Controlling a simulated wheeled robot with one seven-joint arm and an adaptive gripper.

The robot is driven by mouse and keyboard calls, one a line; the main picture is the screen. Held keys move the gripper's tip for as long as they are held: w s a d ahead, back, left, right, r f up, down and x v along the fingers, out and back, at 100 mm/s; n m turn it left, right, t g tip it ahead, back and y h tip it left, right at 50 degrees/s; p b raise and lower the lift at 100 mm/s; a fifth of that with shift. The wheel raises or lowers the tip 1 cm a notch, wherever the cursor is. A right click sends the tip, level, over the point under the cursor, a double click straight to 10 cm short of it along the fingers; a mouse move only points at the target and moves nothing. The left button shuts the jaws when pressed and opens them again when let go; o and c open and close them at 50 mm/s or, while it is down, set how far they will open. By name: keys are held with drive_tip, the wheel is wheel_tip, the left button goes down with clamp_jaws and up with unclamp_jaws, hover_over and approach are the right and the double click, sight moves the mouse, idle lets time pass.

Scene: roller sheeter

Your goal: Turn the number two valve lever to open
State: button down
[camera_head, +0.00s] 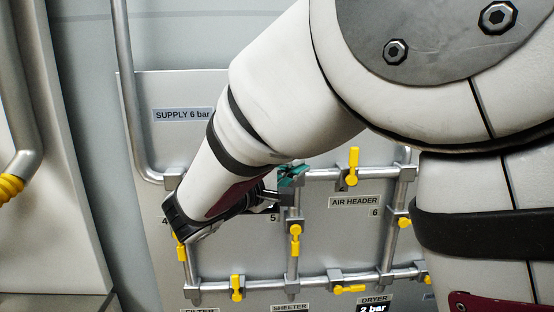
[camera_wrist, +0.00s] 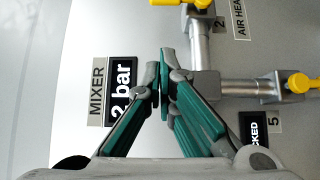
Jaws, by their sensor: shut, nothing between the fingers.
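The number two valve has a yellow lever (camera_head: 353,166) on the top horizontal pipe, above the AIR HEADER plate. Its lever points up, across the pipe. In the wrist view the lever (camera_wrist: 185,3) is cut by the top edge, and a "2" label (camera_wrist: 220,22) sits beside it. My gripper (camera_head: 290,174) is by the pipe junction to the left of the lever, apart from it. In the wrist view its teal fingers (camera_wrist: 162,68) are together, with nothing between them. My forearm hides part of the panel in the head view.
The number five valve (camera_head: 295,238) is below my gripper, its lever along the vertical pipe. Other yellow valves (camera_head: 237,287) sit on the lower pipe. A MIXER 2 bar sign (camera_wrist: 110,92) is beside the fingers. The pipe junction (camera_wrist: 208,86) is close by.

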sight(353, 166)
drive_tip(key=w+d+p, duration=0.1)
drive_tip(key=w+d, duration=0.1)
drive_tip(key=d, duration=0.1)
drive_tip(key=w+d, duration=0.2)
drive_tip(key=d, duration=0.2)
drive_tip(key=w+d+p, duration=0.1)
drive_tip(key=w+d, duration=0.1)
drive_tip(key=d, duration=0.1)
drive_tip(key=shift+d+p, duration=0.2)
drive_tip(key=shift+p, duration=0.1)
drive_tip(key=shift+w, duration=0.15)
drive_tip(key=shift+d, duration=0.1)
drive_tip(key=shift+d+r+m+b, duration=0.1)
drive_tip(key=shift+m+b, duration=0.2)
drive_tip(key=shift+b, duration=0.2)
